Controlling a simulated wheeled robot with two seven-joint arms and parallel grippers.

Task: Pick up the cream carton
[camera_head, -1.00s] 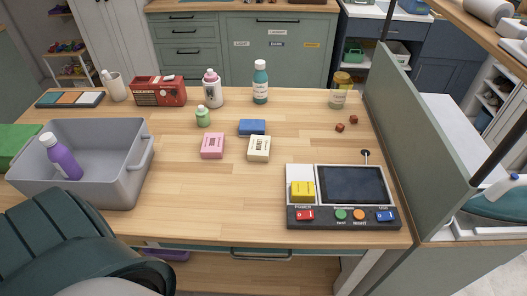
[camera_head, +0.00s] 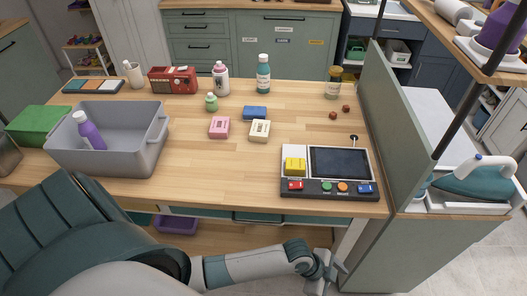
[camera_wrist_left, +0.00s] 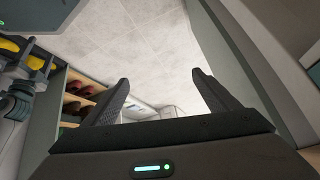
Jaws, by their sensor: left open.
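The cream carton (camera_head: 259,131) is a small pale box with dark print. It lies on the wooden tabletop (camera_head: 215,179) in the head view, right of the pink carton (camera_head: 219,127) and in front of the blue carton (camera_head: 255,112). My left gripper (camera_head: 335,270) is low in front of the table, below its front edge and well to the right of the cream carton. In the left wrist view my left gripper (camera_wrist_left: 160,95) is open, with nothing between its fingers, over pale floor. The carton is not in the wrist view. My right gripper is not in view.
A grey bin (camera_head: 107,145) holding a purple bottle (camera_head: 90,132) stands at left. A control panel (camera_head: 330,190) with a yellow block (camera_head: 295,165) is at front right. A green partition (camera_head: 400,130) borders the table's right side.

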